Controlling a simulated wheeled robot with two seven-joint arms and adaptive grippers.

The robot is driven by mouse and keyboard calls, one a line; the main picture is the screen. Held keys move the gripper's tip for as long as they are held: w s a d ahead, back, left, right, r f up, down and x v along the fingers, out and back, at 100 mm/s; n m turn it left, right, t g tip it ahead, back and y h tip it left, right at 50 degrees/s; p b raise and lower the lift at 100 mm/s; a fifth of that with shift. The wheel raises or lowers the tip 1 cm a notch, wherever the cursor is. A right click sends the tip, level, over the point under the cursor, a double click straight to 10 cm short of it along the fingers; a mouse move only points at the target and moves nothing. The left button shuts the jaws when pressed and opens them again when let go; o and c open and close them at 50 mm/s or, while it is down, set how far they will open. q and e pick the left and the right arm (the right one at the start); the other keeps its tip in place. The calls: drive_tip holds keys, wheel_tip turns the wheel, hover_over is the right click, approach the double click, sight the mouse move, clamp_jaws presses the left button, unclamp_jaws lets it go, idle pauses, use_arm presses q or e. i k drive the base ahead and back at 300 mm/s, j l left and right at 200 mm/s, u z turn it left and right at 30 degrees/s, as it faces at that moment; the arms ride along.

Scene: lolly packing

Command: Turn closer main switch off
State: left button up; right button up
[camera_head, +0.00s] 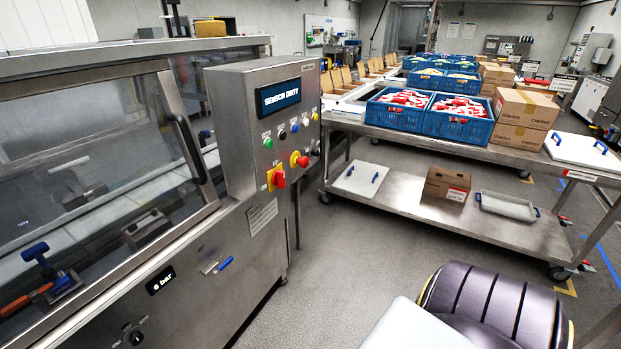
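The closer's main switch (278,179) is a red rotary handle on a yellow plate, low on the front of the steel control box (236,130). Its handle looks roughly upright; I cannot read its position marks. A display (279,97) above it reads "SENSOR DIRTY". A red mushroom button (303,162) on yellow sits up and right of the switch. Several small coloured buttons, including a green one (267,142), lie between the display and the switch. Neither gripper is in view, and nothing touches the switch.
The machine's glazed door (90,150) with a dark handle (190,150) is left of the box. A steel trolley (395,190) with blue crates (395,118) and cartons (520,118) stands right. Grey floor (340,250) between them is clear.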

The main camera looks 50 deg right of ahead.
sight(278, 179)
drive_tip(key=z, duration=1.3)
